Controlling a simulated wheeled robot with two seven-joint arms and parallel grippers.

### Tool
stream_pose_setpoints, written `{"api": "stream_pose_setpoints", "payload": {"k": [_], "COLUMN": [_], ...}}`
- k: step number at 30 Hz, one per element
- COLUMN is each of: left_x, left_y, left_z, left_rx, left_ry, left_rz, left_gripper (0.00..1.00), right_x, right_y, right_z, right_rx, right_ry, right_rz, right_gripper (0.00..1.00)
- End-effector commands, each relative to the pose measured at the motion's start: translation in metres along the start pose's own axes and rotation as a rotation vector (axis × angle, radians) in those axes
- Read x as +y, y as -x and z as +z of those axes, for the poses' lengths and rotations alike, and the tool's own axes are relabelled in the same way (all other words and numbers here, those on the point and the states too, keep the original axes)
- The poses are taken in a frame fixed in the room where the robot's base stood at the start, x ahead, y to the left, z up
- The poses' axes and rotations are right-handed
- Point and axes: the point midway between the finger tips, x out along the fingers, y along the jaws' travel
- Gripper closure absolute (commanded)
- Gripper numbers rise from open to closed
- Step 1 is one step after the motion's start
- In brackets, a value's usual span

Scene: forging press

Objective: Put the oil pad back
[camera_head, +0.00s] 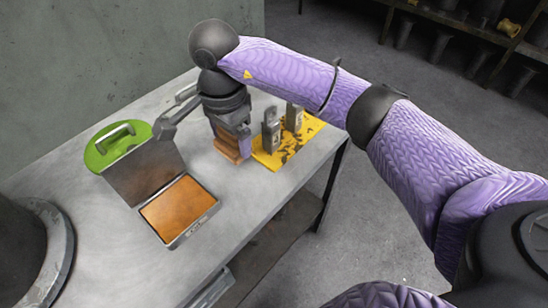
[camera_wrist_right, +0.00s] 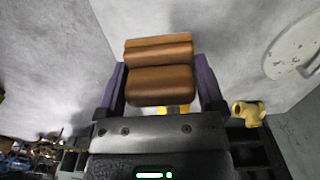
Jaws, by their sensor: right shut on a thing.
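My right gripper (camera_head: 232,138) points down over the table and is shut on a brown block-like pad (camera_head: 230,153), which I take to be the oil pad. In the right wrist view the ridged brown pad (camera_wrist_right: 160,85) sits between the two purple fingers. Its lower end is close to the tabletop beside the yellow mat; I cannot tell whether it touches. An open grey metal box (camera_head: 193,230) with an orange-brown inside stands to the left and nearer, its lid raised. My left gripper is not in view.
A green round object (camera_head: 103,158) with a grey handle lies behind the box. Grey metal blocks (camera_head: 271,131) stand on the yellow mat (camera_head: 267,160). The table's front left part (camera_head: 110,245) is clear beside a dark round machine part (camera_head: 25,245). Shelves stand at the upper right.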

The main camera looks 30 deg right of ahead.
Motion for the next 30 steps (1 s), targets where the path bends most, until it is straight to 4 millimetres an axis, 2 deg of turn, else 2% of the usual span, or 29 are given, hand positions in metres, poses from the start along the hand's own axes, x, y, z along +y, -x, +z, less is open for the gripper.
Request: {"api": "stream_pose_setpoints", "payload": {"k": [3,6,15,24,25,27,30], "left_x": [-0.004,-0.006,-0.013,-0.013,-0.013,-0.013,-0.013], "left_y": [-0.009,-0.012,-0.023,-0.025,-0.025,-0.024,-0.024], "left_z": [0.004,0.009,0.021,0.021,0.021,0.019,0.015], "left_rx": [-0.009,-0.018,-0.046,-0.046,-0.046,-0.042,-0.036], "left_ry": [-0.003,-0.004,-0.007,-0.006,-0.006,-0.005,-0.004], "left_rz": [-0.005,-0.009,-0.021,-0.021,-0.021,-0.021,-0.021], "left_gripper": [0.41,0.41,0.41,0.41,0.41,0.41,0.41], "right_x": [0.001,0.001,0.001,0.000,0.000,0.000,0.001], "right_y": [-0.031,-0.051,-0.099,-0.100,-0.101,-0.100,-0.100], "right_z": [0.001,0.001,0.001,0.000,0.001,0.001,0.001], "right_rx": [-0.001,-0.001,0.000,0.002,0.001,0.001,0.001], "right_ry": [0.006,0.004,0.003,0.003,0.003,0.003,0.003], "right_rz": [0.006,0.004,0.004,0.001,0.001,0.001,0.002], "right_gripper": [0.60,0.60,0.60,0.60,0.10,0.00,0.00]}}
